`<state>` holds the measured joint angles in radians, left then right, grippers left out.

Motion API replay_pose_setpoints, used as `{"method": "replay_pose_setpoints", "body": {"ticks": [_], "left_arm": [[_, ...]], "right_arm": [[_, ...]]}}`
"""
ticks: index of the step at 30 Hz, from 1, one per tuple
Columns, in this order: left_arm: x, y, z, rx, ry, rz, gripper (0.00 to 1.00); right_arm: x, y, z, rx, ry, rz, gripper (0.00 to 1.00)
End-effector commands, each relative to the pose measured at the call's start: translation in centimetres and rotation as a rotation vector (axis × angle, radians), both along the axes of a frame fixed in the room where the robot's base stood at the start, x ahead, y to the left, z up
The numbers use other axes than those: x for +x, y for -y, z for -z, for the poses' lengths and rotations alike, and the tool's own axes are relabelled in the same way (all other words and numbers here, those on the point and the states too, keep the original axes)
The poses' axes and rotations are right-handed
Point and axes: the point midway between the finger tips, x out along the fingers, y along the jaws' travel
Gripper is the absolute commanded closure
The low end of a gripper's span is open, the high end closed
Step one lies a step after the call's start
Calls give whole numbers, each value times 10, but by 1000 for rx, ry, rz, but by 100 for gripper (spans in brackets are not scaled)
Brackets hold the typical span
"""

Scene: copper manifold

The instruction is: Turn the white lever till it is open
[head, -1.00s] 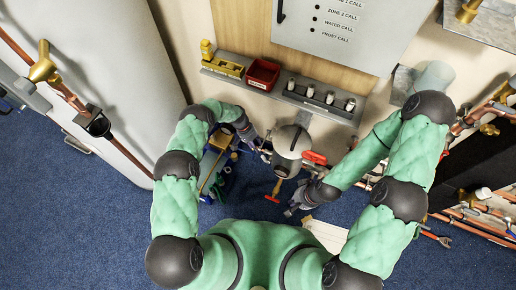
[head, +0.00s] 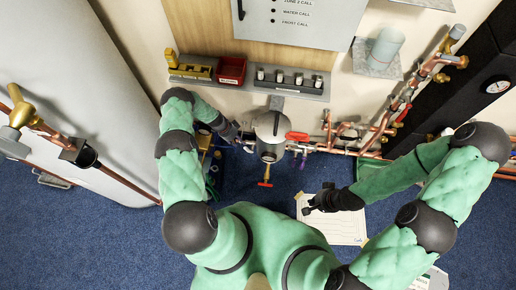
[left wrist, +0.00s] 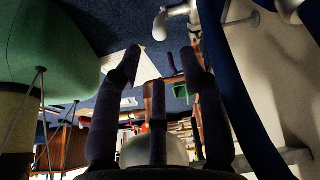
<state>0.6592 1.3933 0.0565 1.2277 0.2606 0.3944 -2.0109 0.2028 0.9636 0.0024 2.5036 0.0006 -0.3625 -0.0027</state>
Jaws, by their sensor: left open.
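A pale, lever-shaped piece (left wrist: 160,21) shows at the top of the left wrist view, beside a light pipe fitting; it may be the white lever. I cannot pick out a white lever in the head view. My left gripper (head: 246,137) is just left of the grey round vessel (head: 270,128). In the left wrist view its fingers (left wrist: 158,66) are spread, with nothing held between them. The pale piece lies beyond the fingertips, apart from them. My right gripper (head: 312,204) is over the white sheet on the floor, away from the pipes; its finger state is unclear.
A red lever (head: 297,136) sits right of the vessel and an orange-handled valve (head: 265,178) below it. Copper pipes (head: 372,135) run along the wall to the right. A red bin (head: 231,71) stands on the shelf. Blue carpet (head: 120,240) is clear at lower left.

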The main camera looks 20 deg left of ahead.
Motion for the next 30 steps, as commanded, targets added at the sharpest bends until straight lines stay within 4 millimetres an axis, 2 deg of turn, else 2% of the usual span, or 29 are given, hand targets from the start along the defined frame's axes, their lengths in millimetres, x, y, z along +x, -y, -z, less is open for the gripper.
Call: {"method": "replay_pose_setpoints", "body": {"ticks": [3,7,21,25,30], "left_arm": [[-5,-8,1,10,17,25,58],[-4,-6,10,12,22,35,58],[6,22,82,13,21,35,58],[8,27,94,13,21,33,58],[9,29,100,14,21,33,58]], "right_arm": [[0,0,-1,0,0,0,100],[0,0,3,0,0,-1,100],[0,0,37,0,0,0,100],[0,0,43,0,0,0,100],[0,0,46,0,0,0,100]]}}
